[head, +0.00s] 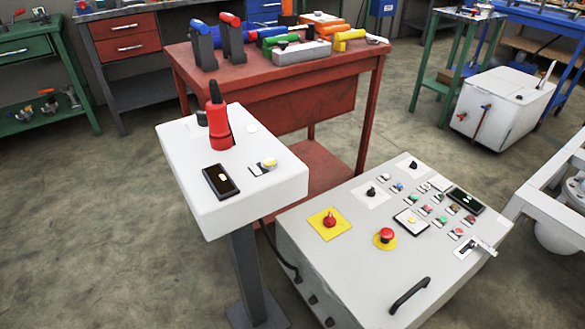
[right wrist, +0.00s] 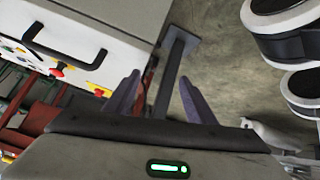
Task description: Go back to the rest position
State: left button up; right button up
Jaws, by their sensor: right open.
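My right gripper (right wrist: 159,76) shows in the right wrist view with its two dark purplish fingers spread apart and nothing between them. Floor and a grey post lie behind the fingers. Neither gripper shows in the head view, and I see no left gripper. A white pedestal (head: 273,182) stands at centre left in the head view, with a red tool with a black top (head: 218,125) upright on it. A grey control console (head: 345,265) with buttons, knobs and a red emergency button (head: 386,236) stands to its right.
The console's side with a black handle (right wrist: 65,45) is at upper left in the right wrist view. A red table (head: 270,70) with coloured tools stands behind the pedestal. A white box (head: 502,105) stands at the back right. Open floor (head: 90,220) lies at left.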

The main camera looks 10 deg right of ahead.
jog(key=w+a+r+m+t, duration=0.1)
jog(key=w+a+r+m, duration=0.1)
jog(key=a+m, duration=0.45)
pick_arm(q)
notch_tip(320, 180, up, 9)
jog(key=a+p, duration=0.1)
jog(key=p, duration=1.3)
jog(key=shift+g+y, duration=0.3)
pick_arm(e)
notch_tip(320, 180, up, 9)
jog(key=a+n, duration=0.1)
jog(key=shift+s+f+n, duration=0.2)
jog(key=shift+s+n, duration=0.15)
